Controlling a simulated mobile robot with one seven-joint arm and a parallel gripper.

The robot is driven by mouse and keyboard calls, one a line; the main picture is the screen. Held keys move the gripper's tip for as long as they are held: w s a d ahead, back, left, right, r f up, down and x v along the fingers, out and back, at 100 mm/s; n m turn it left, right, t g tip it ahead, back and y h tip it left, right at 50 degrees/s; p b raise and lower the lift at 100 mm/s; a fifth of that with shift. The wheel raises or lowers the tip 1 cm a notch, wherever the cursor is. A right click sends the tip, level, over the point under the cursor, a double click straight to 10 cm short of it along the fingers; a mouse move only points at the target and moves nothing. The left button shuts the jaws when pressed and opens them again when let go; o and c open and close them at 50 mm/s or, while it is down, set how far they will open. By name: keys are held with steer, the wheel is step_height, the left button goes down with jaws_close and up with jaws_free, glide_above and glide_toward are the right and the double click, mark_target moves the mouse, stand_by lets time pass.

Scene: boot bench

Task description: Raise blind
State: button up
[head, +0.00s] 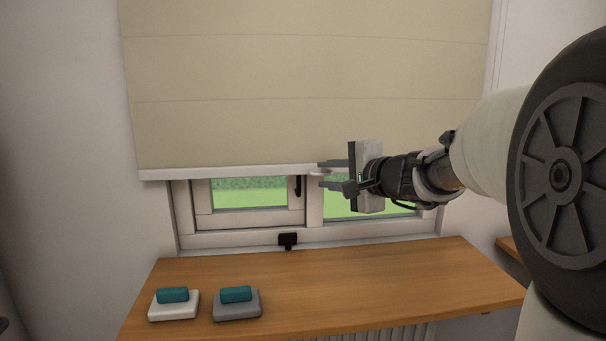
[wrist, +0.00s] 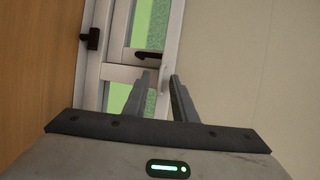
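The beige blind (head: 300,85) hangs over the upper window, with a pale bottom bar (head: 225,173) across it. In the wrist view, the blind (wrist: 250,65) fills the right side, and its bar (wrist: 175,45) runs beside the window. A small pale tab (head: 319,171) sits at the bar's lower edge, near my fingertips. My gripper (head: 322,174) is open at the bar, one finger above the other. In the wrist view, its fingertips (wrist: 160,76) stand apart, with the tab (wrist: 163,83) seemingly between them. Whether either finger touches it, I cannot tell.
The window (head: 250,192) shows green below the blind and has a dark handle (head: 298,186). A black fitting (head: 288,240) is at the frame's base. A wooden sill (head: 350,280) holds a white block (head: 174,308) and a grey block (head: 237,308), each with a teal piece on top.

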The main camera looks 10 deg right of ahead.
jaws_close()
stand_by(1.4)
